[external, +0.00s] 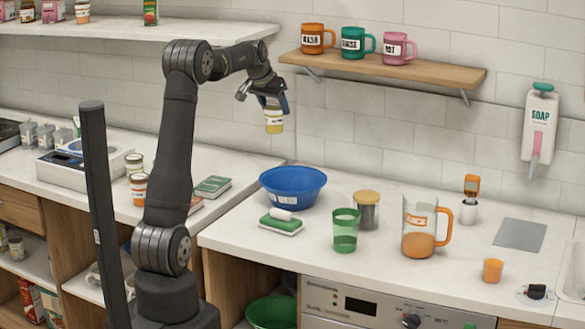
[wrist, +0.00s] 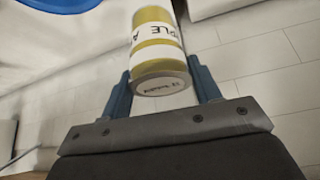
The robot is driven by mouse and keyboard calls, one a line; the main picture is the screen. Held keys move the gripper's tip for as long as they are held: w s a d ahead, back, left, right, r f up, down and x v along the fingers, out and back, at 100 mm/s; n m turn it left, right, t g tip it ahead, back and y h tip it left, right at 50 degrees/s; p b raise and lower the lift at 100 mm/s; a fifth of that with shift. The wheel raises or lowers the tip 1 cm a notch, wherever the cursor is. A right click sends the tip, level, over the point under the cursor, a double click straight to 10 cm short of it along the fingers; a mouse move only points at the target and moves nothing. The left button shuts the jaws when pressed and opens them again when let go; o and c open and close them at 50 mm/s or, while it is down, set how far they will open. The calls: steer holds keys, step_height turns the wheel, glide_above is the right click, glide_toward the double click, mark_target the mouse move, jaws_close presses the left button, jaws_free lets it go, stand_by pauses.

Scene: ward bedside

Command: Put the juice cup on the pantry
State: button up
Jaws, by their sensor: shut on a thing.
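A small yellow juice cup with a white label (external: 274,121) is held in the air, clear of the counter and in front of the tiled wall. My gripper (external: 272,103) is shut on it from above. In the wrist view, the cup (wrist: 158,45) sits between the two blue fingers of my gripper (wrist: 162,88), and its label reads "APPLE". No pantry label is readable; a white upper shelf (external: 130,29) with food packs and cartons at the upper left may be it.
A wooden shelf (external: 390,69) with three mugs is right of my gripper. A blue bowl (external: 293,188), green glass (external: 345,232), jar (external: 367,210) and orange-labelled jug (external: 417,228) stand on the counter below. The upper shelf's right end is bare.

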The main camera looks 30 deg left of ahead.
steer(key=s+a+n+y, duration=0.15)
steer(key=s+a, duration=0.25)
steer(key=a, duration=0.4)
steer(key=s+a+n, duration=0.2)
steer(key=s+a, duration=0.3)
steer(key=a, duration=0.4)
steer(key=s+a+n+y, duration=0.1)
steer(key=s+a, duration=0.3)
steer(key=a, duration=0.4)
steer(key=s+a+n+g+y, duration=0.15)
steer(key=s+a+n, duration=0.25)
steer(key=s+a, duration=1.2)
steer(key=shift+n, duration=0.25)
steer(key=shift+s+d+f, duration=0.25)
steer(key=shift+s+f, duration=0.15)
steer(key=shift+f, duration=2.35)
steer(key=shift+s+d+f, duration=0.3)
steer(key=shift+s+f, duration=0.1)
steer(key=shift+f, duration=2.4)
steer(key=shift+s+d+f, duration=0.25)
steer(key=shift+s+f, duration=0.15)
steer(key=shift+f, duration=2.35)
steer(key=o, duration=0.6)
steer(key=shift+f, duration=0.2)
steer(key=o, duration=0.5)
steer(key=shift+r, duration=0.1)
